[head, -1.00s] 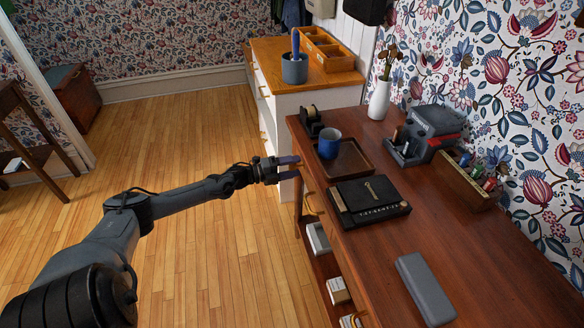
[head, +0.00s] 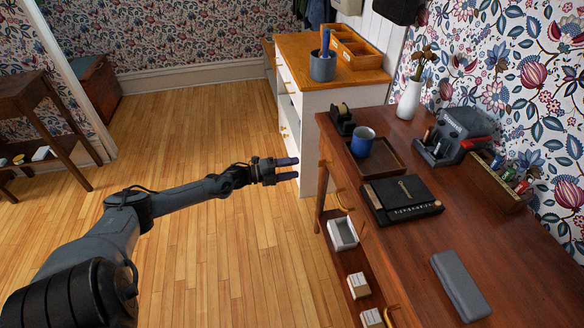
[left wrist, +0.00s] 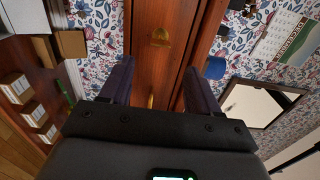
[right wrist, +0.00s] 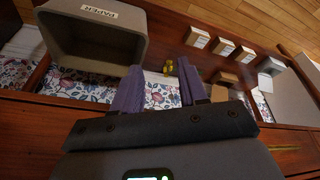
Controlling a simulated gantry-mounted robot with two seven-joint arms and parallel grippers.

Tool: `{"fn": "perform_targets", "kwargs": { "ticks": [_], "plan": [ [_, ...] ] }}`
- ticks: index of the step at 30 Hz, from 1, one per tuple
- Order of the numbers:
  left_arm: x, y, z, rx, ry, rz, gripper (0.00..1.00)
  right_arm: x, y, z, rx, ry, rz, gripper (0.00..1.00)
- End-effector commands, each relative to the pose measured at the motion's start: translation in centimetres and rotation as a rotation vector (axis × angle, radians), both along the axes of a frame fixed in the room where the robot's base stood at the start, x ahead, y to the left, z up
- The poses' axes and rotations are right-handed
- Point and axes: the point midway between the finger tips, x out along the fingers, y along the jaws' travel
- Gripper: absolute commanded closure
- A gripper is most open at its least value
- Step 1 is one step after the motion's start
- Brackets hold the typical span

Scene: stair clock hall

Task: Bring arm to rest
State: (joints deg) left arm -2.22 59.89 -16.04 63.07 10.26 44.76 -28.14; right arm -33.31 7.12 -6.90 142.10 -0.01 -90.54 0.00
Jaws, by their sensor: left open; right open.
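My left gripper (head: 285,169) is open and empty in the head view. It hangs over the wooden floor, left of the desk (head: 420,247) and apart from it. In the left wrist view its two fingers (left wrist: 160,85) stand apart, with the desk's drawer front and a brass pull (left wrist: 160,37) beyond them. My right gripper does not show in the head view. In the right wrist view its fingers (right wrist: 158,92) are apart with nothing between them, near a shelf with a grey bin labelled PAPER (right wrist: 95,40).
A blue mug (head: 362,142) stands on a wooden tray (head: 391,158) on the desk. Small boxes (head: 358,285) sit on the lower shelf. A white cabinet (head: 312,120) stands behind.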

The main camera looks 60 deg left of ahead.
Motion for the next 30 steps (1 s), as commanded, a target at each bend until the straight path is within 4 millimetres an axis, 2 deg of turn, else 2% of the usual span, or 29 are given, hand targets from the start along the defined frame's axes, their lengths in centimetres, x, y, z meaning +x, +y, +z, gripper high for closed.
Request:
{"fn": "perform_targets", "kwargs": {
  "ticks": [11, 14, 17, 19, 20, 23, 25, 28, 30],
  "plan": [
    [0.0, 0.0, 0.0, 0.000, 0.000, 0.000, 0.38, 0.0, 0.0, 0.0, -0.001, -0.001, 0.000, 0.57],
    [-0.4, 0.0, 0.0, -0.001, 0.012, -0.001, 0.38, 0.0, 0.0, 0.6, 0.000, -0.001, -0.001, 0.57],
    [-1.7, -1.1, -1.4, -0.031, 0.046, 0.002, 0.38, 0.0, 0.0, 1.9, 0.000, 0.000, -0.001, 0.57],
    [-3.2, -2.7, -3.0, -0.077, 0.075, 0.004, 0.38, 0.0, 0.0, 3.1, 0.003, 0.000, -0.002, 0.57],
    [-3.7, -3.9, -3.6, -0.104, 0.084, 0.000, 0.38, 0.0, 0.1, 3.7, 0.003, 0.000, -0.003, 0.57],
    [-5.6, -9.6, -4.6, -0.218, 0.096, -0.032, 0.38, 0.1, 0.2, 5.8, 0.007, -0.001, -0.005, 0.57],
    [-6.8, -14.6, -4.6, -0.319, 0.112, -0.038, 0.38, 0.1, 0.2, 7.4, 0.010, -0.002, -0.006, 0.57],
    [-8.1, -22.2, -3.6, -0.488, 0.176, 0.015, 0.38, 0.1, 0.3, 10.0, 0.011, -0.001, -0.008, 0.57],
    [-8.8, -27.1, -2.1, -0.619, 0.252, 0.091, 0.38, 0.1, 0.3, 11.8, 0.012, -0.002, -0.008, 0.57]
  ]
}}
